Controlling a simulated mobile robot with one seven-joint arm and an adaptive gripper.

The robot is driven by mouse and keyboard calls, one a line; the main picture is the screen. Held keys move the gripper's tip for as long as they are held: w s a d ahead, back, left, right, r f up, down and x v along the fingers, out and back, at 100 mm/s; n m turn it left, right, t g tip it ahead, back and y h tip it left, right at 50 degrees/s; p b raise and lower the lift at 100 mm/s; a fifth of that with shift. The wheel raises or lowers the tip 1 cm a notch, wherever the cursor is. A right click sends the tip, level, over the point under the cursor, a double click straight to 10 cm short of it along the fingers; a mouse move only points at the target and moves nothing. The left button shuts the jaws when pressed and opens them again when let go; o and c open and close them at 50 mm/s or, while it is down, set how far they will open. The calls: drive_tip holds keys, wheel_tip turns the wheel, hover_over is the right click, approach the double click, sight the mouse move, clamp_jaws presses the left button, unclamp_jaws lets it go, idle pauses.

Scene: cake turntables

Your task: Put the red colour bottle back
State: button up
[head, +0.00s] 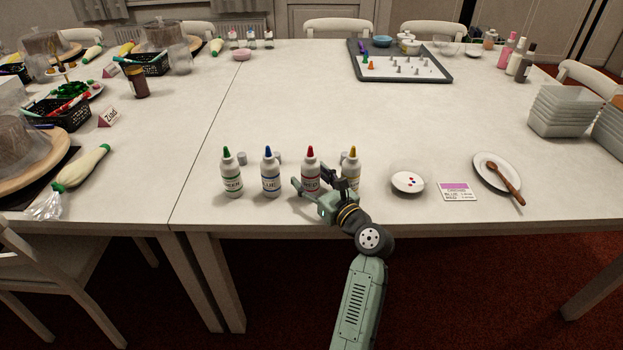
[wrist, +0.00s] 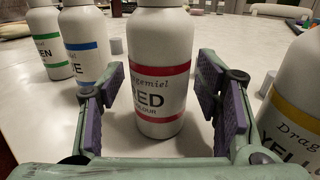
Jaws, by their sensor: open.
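The red colour bottle (head: 310,164) is white with a red tip and stands upright on the table, in a row with the other colour bottles. In the wrist view the red colour bottle (wrist: 161,75) shows a red-banded label reading RED. My gripper (head: 324,190) is at the bottle's near side. In the wrist view my gripper (wrist: 160,100) is open, with one purple-padded finger on each side of the bottle. Gaps show between the pads and the bottle. The bottle's top is cut off in the wrist view.
The green (head: 232,173), blue (head: 270,174) and yellow (head: 351,168) bottles stand beside it, yellow close on the right. Small grey caps (head: 241,158) lie behind the row.

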drive_tip(key=shift+r, duration=0.15)
drive_tip(key=b+v, duration=0.2)
drive_tip(key=v, duration=1)
drive_tip(key=shift+b, duration=0.3)
